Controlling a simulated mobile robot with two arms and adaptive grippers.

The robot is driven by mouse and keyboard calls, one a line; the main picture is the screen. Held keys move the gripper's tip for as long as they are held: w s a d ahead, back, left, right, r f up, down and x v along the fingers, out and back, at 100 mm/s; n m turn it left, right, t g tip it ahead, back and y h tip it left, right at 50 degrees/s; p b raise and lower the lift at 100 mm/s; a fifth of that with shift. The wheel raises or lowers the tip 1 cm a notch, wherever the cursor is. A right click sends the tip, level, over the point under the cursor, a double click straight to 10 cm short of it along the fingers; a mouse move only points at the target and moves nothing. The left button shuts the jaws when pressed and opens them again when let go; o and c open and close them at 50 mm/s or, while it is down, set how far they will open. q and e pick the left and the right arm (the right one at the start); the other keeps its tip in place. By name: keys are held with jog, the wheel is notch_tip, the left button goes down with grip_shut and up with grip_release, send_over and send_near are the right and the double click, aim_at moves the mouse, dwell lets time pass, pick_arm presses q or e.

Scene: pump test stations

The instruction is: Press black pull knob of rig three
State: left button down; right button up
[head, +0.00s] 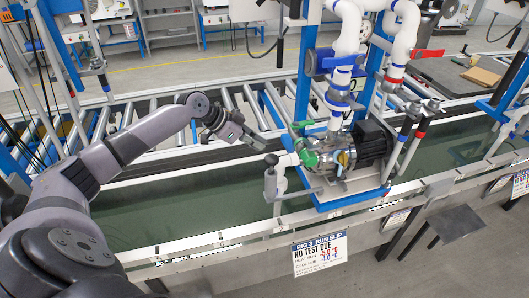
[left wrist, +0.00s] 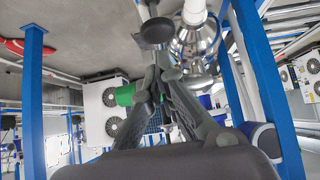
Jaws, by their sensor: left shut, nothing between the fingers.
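A dark knob (head: 271,159) tops a short grey stem at the left front of the rig's pump (head: 345,150), above a slip sign (head: 319,252) reading RIG 3. In the left wrist view a dark round knob (left wrist: 156,32) on a stem shows just beyond my fingertips; it looks like the same one. My left gripper (head: 258,141) is shut and empty, just above and left of the knob in the head view. In the left wrist view its closed fingers (left wrist: 163,72) point toward the knob. I cannot tell whether they touch it. My right gripper is not in view.
A green fitting (head: 306,158) sits close to the right of the knob. White pipes (head: 347,45) with blue and red bands and a blue frame (head: 305,75) rise behind the pump. A roller conveyor (head: 200,105) runs behind. The green trough (head: 180,207) left of the rig is clear.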

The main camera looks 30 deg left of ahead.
pick_arm(q)
jog(key=b+v, duration=0.1)
jog(key=v, duration=0.4)
jog(key=shift+w+d, duration=0.1)
jog(key=shift+d, duration=0.05)
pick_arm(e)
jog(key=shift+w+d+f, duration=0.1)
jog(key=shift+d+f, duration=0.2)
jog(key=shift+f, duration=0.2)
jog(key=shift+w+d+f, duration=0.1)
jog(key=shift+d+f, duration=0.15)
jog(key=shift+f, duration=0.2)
pick_arm(q)
jog(key=shift+r, duration=0.1)
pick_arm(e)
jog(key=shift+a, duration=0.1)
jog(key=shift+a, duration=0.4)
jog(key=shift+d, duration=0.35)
